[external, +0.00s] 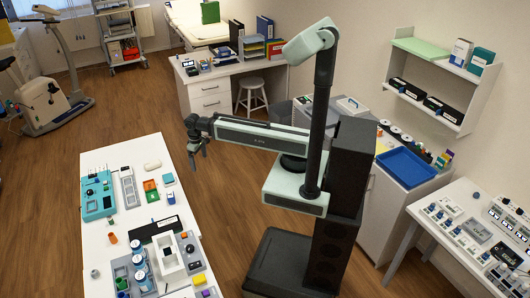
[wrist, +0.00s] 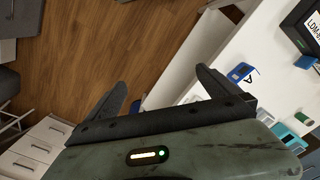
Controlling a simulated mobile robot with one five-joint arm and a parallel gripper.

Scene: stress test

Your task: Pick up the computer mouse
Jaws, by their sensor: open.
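A small white rounded object (external: 153,164), which looks like the computer mouse, lies near the far end of the long white table (external: 120,154) at the left of the external view. My gripper (external: 197,158) is open and empty, to the right of the mouse and past the table's right edge, over the floor. In the wrist view its two fingers (wrist: 161,77) are spread, with wooden floor and the table's edge beyond them. I cannot make out the mouse in the wrist view.
On the table near the mouse are a green tray (external: 151,191), a grey remote-like device (external: 129,188) and a teal case (external: 98,195). Bottles (external: 140,263) stand nearer the front. A blue labelled box (wrist: 241,73) shows in the wrist view. Open floor lies right of the table.

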